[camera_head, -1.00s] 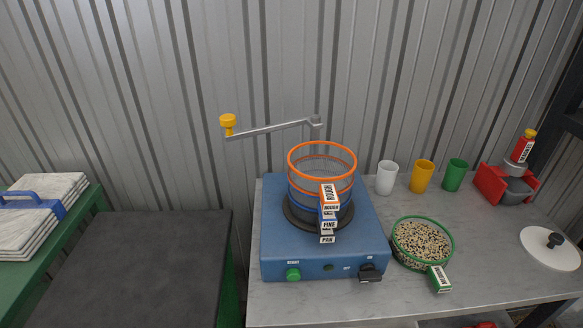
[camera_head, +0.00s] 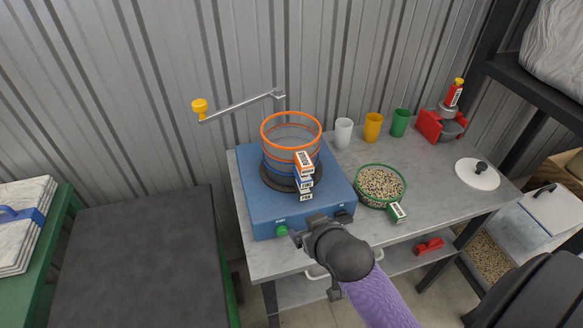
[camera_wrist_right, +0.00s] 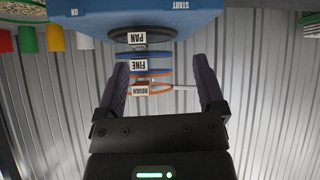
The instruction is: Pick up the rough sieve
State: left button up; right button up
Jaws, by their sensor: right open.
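The rough sieve (camera_head: 291,124) has an orange rim and a tab labelled ROUGH. It sits on top of the stack on the blue shaker machine (camera_head: 258,208), above the fine sieve and the pan. In the right wrist view the sieve's ROUGH tab (camera_wrist_right: 141,89) shows upside down between my fingers, with FINE and PAN tabs beyond. My right gripper (camera_head: 309,236) is in front of the machine, apart from the sieve. It is open and empty, its fingers (camera_wrist_right: 165,80) spread in the wrist view. My left gripper is not in view.
A crank arm with a yellow knob (camera_head: 200,106) extends behind the stack. A green-rimmed sieve of mixed grains (camera_head: 381,184) stands right of the machine.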

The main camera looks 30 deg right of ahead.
aim_at(306, 163)
jog(key=w+d+r+t, duration=0.1)
jog(key=w+r, duration=0.1)
jog(key=w+d+r+m+t+h, duration=0.1)
jog(key=w+d+r, duration=0.1)
jog(key=w+d+r+t, duration=0.1)
jog(key=w+r, duration=0.1)
jog(key=shift+d+r+m+t, duration=0.2)
jog(key=shift+r+m+t, duration=0.1)
jog(key=shift+m, duration=0.1)
jog(key=x, duration=0.3)
jog(key=b+x, duration=0.1)
jog(key=x, duration=0.2)
jog(key=b+x, duration=0.1)
jog(key=x, duration=0.2)
jog(key=shift+d+r, duration=0.15)
jog(key=shift+d, duration=0.15)
jog(key=shift+s+r, duration=0.1)
jog(key=shift+c, duration=0.4)
jog(key=c, duration=1)
grip_shut()
